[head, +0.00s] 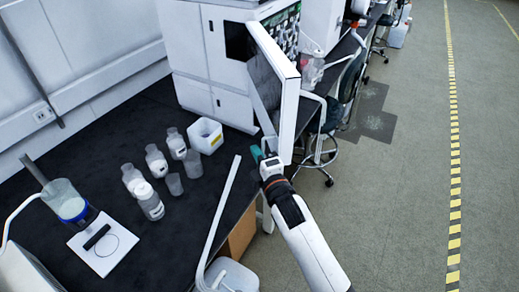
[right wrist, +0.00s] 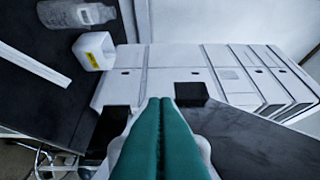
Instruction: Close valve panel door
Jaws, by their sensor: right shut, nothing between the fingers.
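The valve panel door (head: 289,112) stands open, swung out from the white instrument stack (head: 205,55). Its white edge faces me and its grey inner face (head: 263,88) is turned left. My right gripper (head: 257,153) is at the lower end of the door, on its inner-face side. Its green fingers (right wrist: 160,125) are shut together with nothing between them. In the right wrist view they point toward the white stack front (right wrist: 150,72), with a dark grey panel at the lower right, probably the door's inner face. I cannot tell whether the fingers touch the door. My left gripper is not in view.
A white box with a yellow label (head: 206,136) and several bottles (head: 150,203) stand on the black bench (head: 110,150), left of my gripper. A stirrer plate (head: 103,245) is at the lower left. A chair (head: 320,150) stands behind the door. The floor at right is clear.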

